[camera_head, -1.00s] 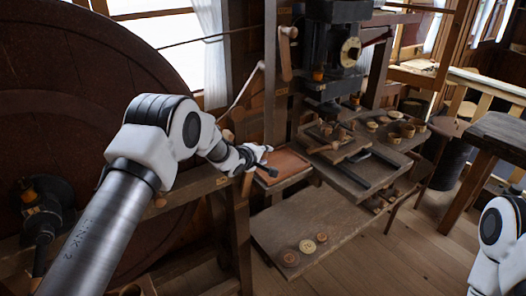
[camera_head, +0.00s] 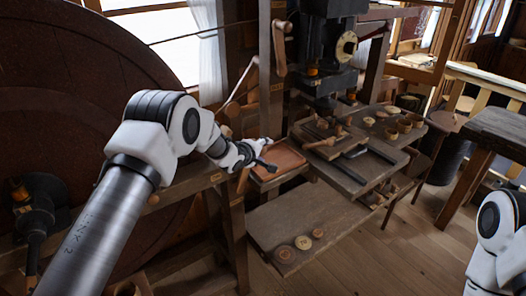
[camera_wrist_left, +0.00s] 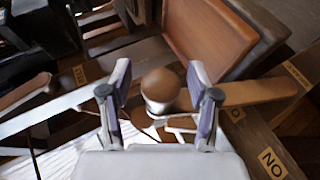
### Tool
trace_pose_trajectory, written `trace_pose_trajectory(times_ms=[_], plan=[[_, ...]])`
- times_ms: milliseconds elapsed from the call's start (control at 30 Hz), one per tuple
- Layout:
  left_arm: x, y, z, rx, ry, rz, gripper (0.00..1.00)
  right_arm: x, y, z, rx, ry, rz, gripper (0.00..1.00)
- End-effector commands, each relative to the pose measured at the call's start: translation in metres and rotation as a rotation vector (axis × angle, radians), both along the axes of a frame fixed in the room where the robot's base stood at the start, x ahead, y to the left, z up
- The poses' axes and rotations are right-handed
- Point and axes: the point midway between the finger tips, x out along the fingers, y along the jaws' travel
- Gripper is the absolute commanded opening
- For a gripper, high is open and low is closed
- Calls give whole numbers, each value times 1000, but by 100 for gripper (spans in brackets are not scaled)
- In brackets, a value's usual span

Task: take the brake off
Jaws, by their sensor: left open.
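My left gripper (camera_head: 262,163) is open in the head view, beside the wooden beam and just left of a shallow tray. In the left wrist view the two fingers of my left gripper (camera_wrist_left: 160,98) stand apart on either side of a round brown knob (camera_wrist_left: 160,84) with a bright metal collar. I cannot tell whether they touch it. The knob seems to be a lever's end; its lower part is hidden by the gripper. A tag on the wood reads "ON", upside down (camera_wrist_left: 270,162). My right gripper is out of view; only part of my right arm shows.
A reddish shallow tray (camera_head: 280,160) lies just right of the gripper; it also shows in the left wrist view (camera_wrist_left: 207,38). A large dark wheel (camera_head: 70,90) fills the left. A low shelf (camera_head: 345,213) bears a few turned discs. A workbench (camera_head: 350,178) with tools stands behind.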

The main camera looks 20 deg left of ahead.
Motion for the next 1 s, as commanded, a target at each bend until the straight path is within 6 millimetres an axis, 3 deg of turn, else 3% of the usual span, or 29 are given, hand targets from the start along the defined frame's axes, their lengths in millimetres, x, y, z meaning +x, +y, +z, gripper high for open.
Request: trace_pose_trajectory(times_ms=[233, 633, 1000], plan=[[-14, 4, 8, -1, 1, 1, 61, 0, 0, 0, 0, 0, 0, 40], [-95, 21, 50, -2, 0, 1, 61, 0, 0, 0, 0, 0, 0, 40], [-105, 23, 54, 0, 0, 0, 61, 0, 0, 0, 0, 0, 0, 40]])
